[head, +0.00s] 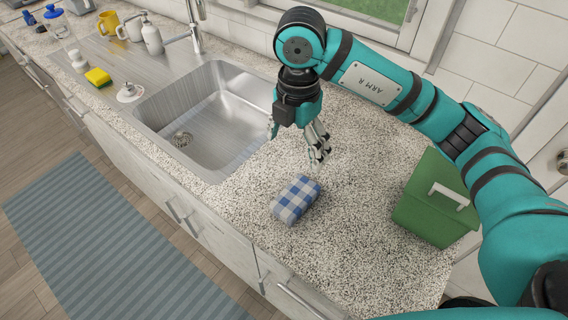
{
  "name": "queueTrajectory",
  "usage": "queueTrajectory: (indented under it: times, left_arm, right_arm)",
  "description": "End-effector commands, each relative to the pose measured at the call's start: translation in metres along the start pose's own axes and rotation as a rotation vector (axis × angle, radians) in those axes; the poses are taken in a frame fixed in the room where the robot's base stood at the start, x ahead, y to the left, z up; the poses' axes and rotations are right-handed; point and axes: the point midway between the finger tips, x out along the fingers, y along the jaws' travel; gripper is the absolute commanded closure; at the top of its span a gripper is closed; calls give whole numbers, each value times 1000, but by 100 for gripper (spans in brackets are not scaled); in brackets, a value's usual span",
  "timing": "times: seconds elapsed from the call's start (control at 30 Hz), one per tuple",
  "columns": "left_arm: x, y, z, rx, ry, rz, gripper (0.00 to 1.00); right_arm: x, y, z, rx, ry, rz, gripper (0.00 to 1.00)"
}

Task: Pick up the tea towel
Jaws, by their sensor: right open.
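The tea towel (297,200), blue and white checked and folded into a small bundle, lies on the speckled counter to the right of the sink. My right gripper (297,144) is open and empty above the counter, behind the towel and apart from it. Its fingers point down. My right arm reaches in from the right side of the view. My left gripper is not in view.
A metal sink (212,120) with a tall tap (193,22) lies left of the towel. A green box with a white handle (432,200) stands at the right. A yellow sponge (97,77), bottles and mugs stand at the far left. The counter around the towel is clear.

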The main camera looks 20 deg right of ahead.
Motion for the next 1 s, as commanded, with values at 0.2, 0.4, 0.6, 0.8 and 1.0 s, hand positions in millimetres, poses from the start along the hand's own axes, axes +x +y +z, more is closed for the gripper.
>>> queueTrajectory:
  times: [0.2,0.4,0.6,0.8,1.0]
  left_arm:
    - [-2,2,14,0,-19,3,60]
    - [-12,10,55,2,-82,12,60]
    - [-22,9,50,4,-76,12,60]
    - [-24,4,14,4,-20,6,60]
    - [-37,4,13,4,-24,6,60]
  right_arm:
    - [19,-1,-2,-2,5,-5,8]
    - [58,-2,-1,1,5,-6,8]
    - [98,-2,-1,-1,3,-6,8]
    - [120,-1,0,-1,1,-2,8]
    - [137,-5,-1,0,3,-6,8]
